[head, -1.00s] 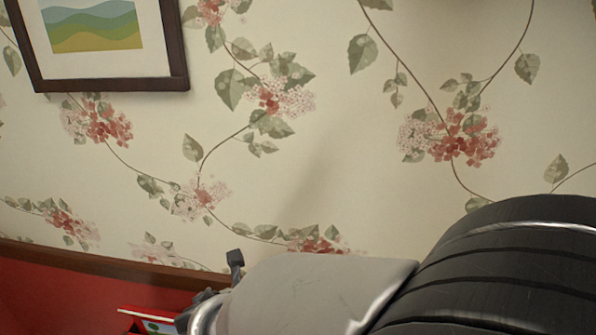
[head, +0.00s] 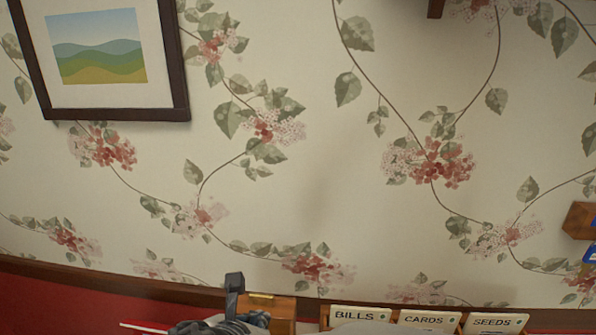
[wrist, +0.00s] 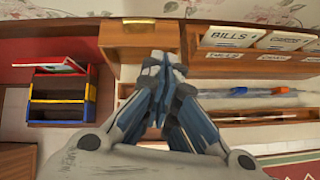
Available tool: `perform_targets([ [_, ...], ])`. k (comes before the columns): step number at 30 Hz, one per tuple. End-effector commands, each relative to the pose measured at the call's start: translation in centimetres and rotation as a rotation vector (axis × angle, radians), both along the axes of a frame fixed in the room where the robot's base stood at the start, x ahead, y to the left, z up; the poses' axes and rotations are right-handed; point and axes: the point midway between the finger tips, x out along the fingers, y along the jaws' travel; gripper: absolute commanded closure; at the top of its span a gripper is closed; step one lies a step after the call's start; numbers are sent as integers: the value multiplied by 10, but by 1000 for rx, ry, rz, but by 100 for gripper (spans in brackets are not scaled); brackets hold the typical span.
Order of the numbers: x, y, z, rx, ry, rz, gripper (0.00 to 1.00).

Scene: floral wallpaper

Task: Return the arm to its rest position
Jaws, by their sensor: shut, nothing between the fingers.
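My gripper (wrist: 158,75) is in the middle of the wrist view, its fingers together and nothing between them. In the head view, part of my gripper (head: 234,290) shows at the bottom edge, left of centre, in front of the red lower wall. Most of my arm is below the head view's frame.
A wooden organizer has slots labelled BILLS (head: 358,316), CARDS and SEEDS. A coloured box (wrist: 60,95) stands left, a shelf with pens (wrist: 262,92) right. A framed picture (head: 98,48) hangs on the floral wall.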

Motion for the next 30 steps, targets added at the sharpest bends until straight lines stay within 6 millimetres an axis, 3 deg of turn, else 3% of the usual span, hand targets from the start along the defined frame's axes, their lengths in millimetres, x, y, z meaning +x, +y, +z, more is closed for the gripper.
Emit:
perform_targets([
  [3, 0, -75, 15, 235, 10, -397, 100],
  [6, -20, -141, 24, 501, 5, -830, 100],
  [9, -51, -187, 28, 770, -17, -1252, 100],
  [12, -83, -213, 31, 1040, -51, -1641, 100],
  [16, -114, -225, 35, 1340, -90, -2030, 100],
  [21, -131, -223, 39, 1575, -108, -2302, 100],
  [30, -134, -221, 40, 1626, -108, -2362, 100],
])
